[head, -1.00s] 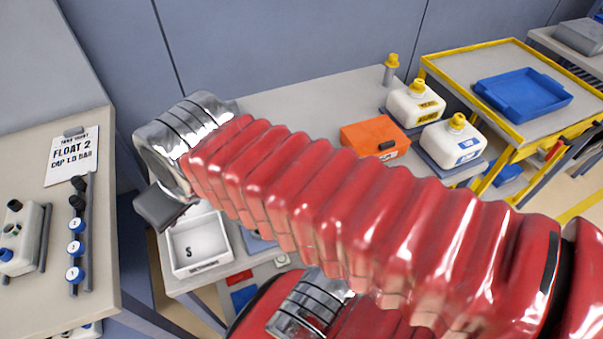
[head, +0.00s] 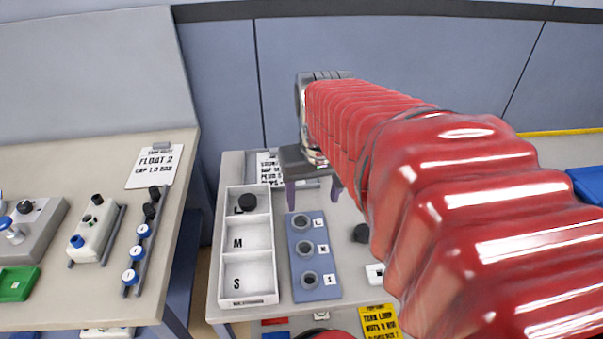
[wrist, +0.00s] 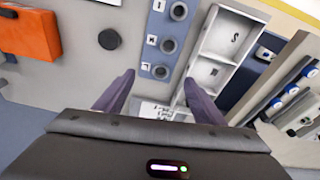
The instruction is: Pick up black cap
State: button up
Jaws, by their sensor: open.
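One black cap (head: 247,202) lies in the far compartment of a white tray (head: 250,298), left of my gripper. A second dark round piece (head: 361,233) lies on the bench right of the blue block, partly beside my arm. In the wrist view a dark round piece (wrist: 109,39) lies on the bench, left of the blue block. My gripper (head: 313,190) is open and empty, fingers pointing down above the far end of the bench. In the wrist view its fingers (wrist: 159,82) are spread apart, and the tray's far compartment is hidden behind the right finger.
A blue block (head: 303,225) with three sockets stands right of the tray. A printed sheet (head: 268,168) lies behind. An orange box (wrist: 30,30) shows in the wrist view. A left bench (head: 100,310) holds bottles, knobs and a sign (head: 155,166).

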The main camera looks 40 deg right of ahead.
jog(key=s+d+f+m+g, duration=0.1)
jog(key=s+d, duration=0.1)
jog(key=d, duration=0.4)
jog(key=s+d+f+m+g+y, duration=0.1)
jog(key=s+d+f+m, duration=0.1)
jog(key=d, duration=0.5)
jog(key=shift+s+d+f, duration=0.25)
jog(key=shift+s+d, duration=0.05)
jog(key=shift+s, duration=0.2)
jog(key=shift+f, duration=0.1)
notch_tip(320, 180, down, 8)
jog(key=shift+f, duration=0.15)
jog(key=shift+f, duration=0.15)
jog(key=shift+d+f, duration=0.15)
jog(key=shift+f, duration=2.4)
jog(key=shift+c, duration=0.5)
